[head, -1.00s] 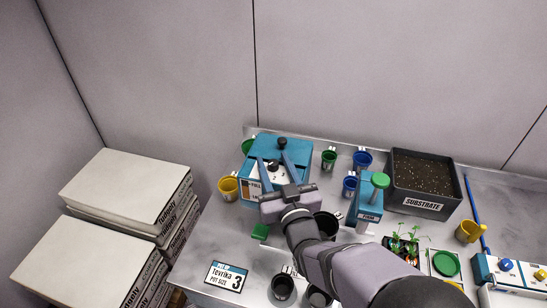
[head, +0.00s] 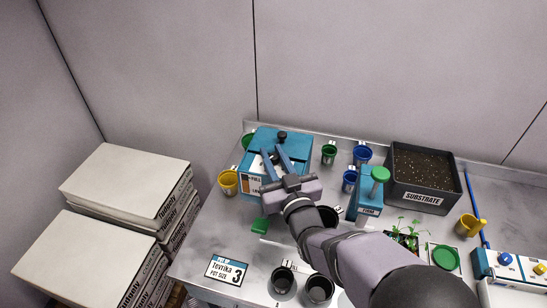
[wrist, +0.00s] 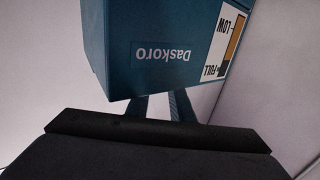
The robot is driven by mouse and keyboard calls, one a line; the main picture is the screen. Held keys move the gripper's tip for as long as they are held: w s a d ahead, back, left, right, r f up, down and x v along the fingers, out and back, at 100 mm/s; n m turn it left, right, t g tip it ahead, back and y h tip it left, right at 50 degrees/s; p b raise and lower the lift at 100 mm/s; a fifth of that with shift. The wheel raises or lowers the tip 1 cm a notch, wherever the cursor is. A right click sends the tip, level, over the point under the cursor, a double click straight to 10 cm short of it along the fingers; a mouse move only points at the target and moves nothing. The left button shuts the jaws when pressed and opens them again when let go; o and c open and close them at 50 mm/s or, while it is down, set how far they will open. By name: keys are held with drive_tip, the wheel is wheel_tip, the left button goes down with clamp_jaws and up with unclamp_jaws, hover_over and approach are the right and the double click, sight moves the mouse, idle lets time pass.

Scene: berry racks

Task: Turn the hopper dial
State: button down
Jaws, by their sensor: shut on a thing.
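The teal hopper (head: 300,143) stands at the back left of the bench, with a black knob (head: 282,135) on top. Its dial has a white numbered face (head: 257,165), mostly covered by my fingers. My gripper (head: 272,154) reaches over the hopper and its blue fingers are shut on the dial's small dark knob, which is largely hidden between them. In the wrist view the hopper (wrist: 150,30) shows its upside-down "Daskoro" face and a LOW/FULL gauge (wrist: 225,42). The fingers (wrist: 157,106) pass behind its edge there, so their tips are hidden.
A yellow cup (head: 228,182) stands close left of the hopper, green (head: 329,153) and blue (head: 362,153) cups to its right. A teal device with a green knob (head: 380,174) and the substrate bin (head: 424,198) stand further right. A card (head: 227,270) reading 3 is in front.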

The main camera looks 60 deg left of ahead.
drive_tip(key=shift+w+r+n+g+y+b, duration=0.1)
drive_tip(key=shift+n+g+y+b, duration=0.2)
drive_tip(key=shift+n+g+b, duration=0.95)
drive_tip(key=shift+r+n+g+p, duration=0.15)
drive_tip(key=shift+n+g, duration=0.25)
drive_tip(key=shift+g, duration=0.55)
drive_tip(key=shift+f+n+g+p, duration=0.15)
drive_tip(key=shift+n+g, duration=0.2)
drive_tip(key=shift+g, duration=0.55)
drive_tip(key=shift+r, duration=0.1)
drive_tip(key=c, duration=1.6)
unclamp_jaws()
drive_tip(key=shift+o, duration=0.2)
drive_tip(key=shift+d+f+b, duration=0.2)
drive_tip(key=shift+d+b, duration=0.15)
drive_tip(key=shift+d, duration=0.15)
drive_tip(key=shift+w+d+r+b, duration=0.15)
drive_tip(key=shift+d+b, duration=0.25)
drive_tip(key=shift+d, duration=0.65)
drive_tip(key=shift+w+d+f+b, duration=0.15)
drive_tip(key=shift+d+b, duration=0.3)
drive_tip(key=shift+d, duration=0.6)
drive_tip(key=shift+w+d+r+b, duration=0.2)
drive_tip(key=shift+d+b, duration=0.2)
drive_tip(key=shift+d, duration=0.65)
